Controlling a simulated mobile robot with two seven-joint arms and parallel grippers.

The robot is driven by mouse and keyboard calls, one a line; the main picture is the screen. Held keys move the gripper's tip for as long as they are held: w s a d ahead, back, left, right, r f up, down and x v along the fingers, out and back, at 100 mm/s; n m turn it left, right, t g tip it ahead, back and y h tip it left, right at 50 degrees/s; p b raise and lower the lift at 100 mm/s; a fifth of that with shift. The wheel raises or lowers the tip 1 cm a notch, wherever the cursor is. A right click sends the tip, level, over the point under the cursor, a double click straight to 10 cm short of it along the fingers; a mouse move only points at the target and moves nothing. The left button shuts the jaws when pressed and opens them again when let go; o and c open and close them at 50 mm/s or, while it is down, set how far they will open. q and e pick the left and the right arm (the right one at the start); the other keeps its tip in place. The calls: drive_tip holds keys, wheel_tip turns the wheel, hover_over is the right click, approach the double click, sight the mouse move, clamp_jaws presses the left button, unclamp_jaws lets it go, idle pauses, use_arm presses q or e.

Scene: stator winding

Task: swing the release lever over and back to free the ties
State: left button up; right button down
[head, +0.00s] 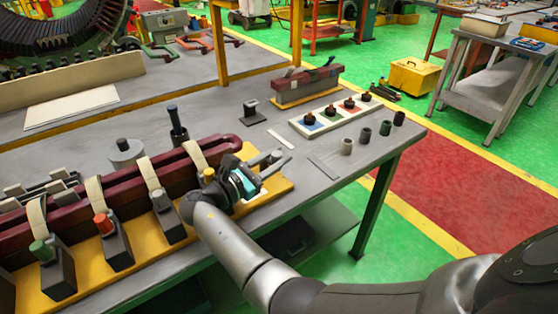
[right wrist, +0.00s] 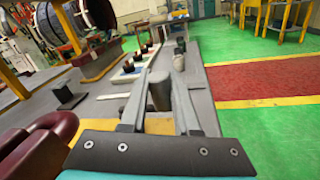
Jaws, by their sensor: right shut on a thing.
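My right gripper (head: 268,163) is at the right end of the yellow base plate (head: 284,188), beside the end of the dark red coil (head: 222,143). In the right wrist view its two grey fingers (right wrist: 160,78) stand on either side of a grey post (right wrist: 157,92), which looks like the release lever's handle. They are closed on it. The lever's pivot is hidden. Several beige ties (head: 148,172) loop over the coil, with grey blocks and coloured knobs such as the orange one (head: 103,223) in front. My left gripper is not in view.
A white tray (head: 316,130) with dark knobs and several loose cylinders (head: 347,146) stand toward the bench's right end. A small dark stand (head: 252,113) and a dark red block (head: 306,85) are behind. Bare grey bench lies between them.

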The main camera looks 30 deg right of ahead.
drive_tip(key=shift+a+g, duration=0.1)
drive_tip(key=shift+g, duration=0.2)
drive_tip(key=c, duration=0.6)
unclamp_jaws()
drive_tip(key=shift+c, duration=0.2)
wheel_tip(320, 180, up, 20)
drive_tip(key=p, duration=0.5)
drive_tip(key=shift+p, duration=0.3)
